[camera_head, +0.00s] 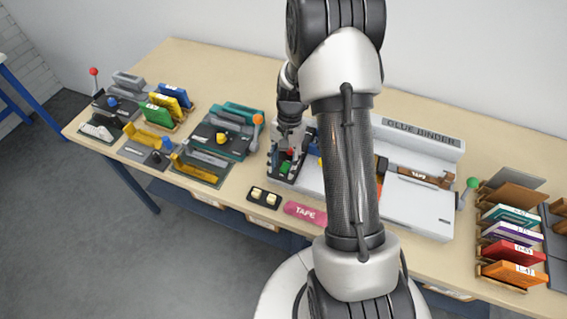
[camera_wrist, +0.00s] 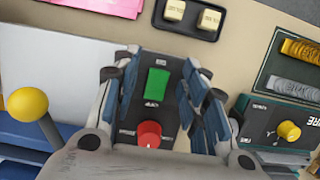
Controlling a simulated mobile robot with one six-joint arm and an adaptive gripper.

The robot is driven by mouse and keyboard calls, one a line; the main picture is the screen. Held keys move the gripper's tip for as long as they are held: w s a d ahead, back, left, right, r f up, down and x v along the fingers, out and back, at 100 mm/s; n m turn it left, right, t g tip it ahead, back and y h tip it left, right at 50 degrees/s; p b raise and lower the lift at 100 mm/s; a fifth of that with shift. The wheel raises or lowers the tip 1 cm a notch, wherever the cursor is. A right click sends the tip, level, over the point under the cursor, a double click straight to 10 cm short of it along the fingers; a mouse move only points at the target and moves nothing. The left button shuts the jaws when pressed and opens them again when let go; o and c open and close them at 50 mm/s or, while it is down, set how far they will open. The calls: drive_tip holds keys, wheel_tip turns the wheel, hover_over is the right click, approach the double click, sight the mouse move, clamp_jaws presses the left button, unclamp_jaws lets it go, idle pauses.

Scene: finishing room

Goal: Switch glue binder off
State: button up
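The glue binder (camera_head: 417,140) is a long pale grey machine with its name on the back, partly hidden behind my arm. Its dark control panel (camera_head: 274,162) is at the left end. In the wrist view the panel carries a green rocker switch (camera_wrist: 157,82) and a red round knob (camera_wrist: 149,134). I cannot tell which way the rocker is tipped. My gripper (camera_wrist: 160,78) is open and empty, pointing down over the panel, with one finger on each side of the switch in the picture. In the head view my gripper (camera_head: 291,143) hides part of the panel. I cannot tell whether it touches.
A yellow ball lever (camera_wrist: 28,103) stands beside the panel. A green machine with a yellow knob (camera_wrist: 289,131) is close by. A rack of coloured boards (camera_head: 512,252) is at right.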

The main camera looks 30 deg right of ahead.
drive_tip(key=v, duration=1.2)
wheel_tip(320, 180, up, 7)
drive_tip(key=n+t+h, duration=0.1)
drive_tip(key=n, duration=0.1)
hover_over(287, 163)
drive_tip(key=s+a, duration=0.2)
drive_tip(key=a, duration=0.1)
drive_tip(key=s+a+r+n+t, duration=0.2)
drive_tip(key=s+a+r+n, duration=0.1)
drive_tip(key=s+a+r, duration=0.35)
drive_tip(key=s+a+r+n+t, duration=0.1)
drive_tip(key=s+a+n, duration=0.1)
drive_tip(key=s, duration=0.4)
drive_tip(key=s+a+r+n+t+h, duration=0.1)
drive_tip(key=s+a+n+t, duration=0.1)
drive_tip(key=s, duration=0.4)
drive_tip(key=shift+a+r+n, duration=0.2)
drive_tip(key=shift+r+n, duration=0.15)
drive_tip(key=shift+n, duration=0.35)
drive_tip(key=shift+s, duration=0.1)
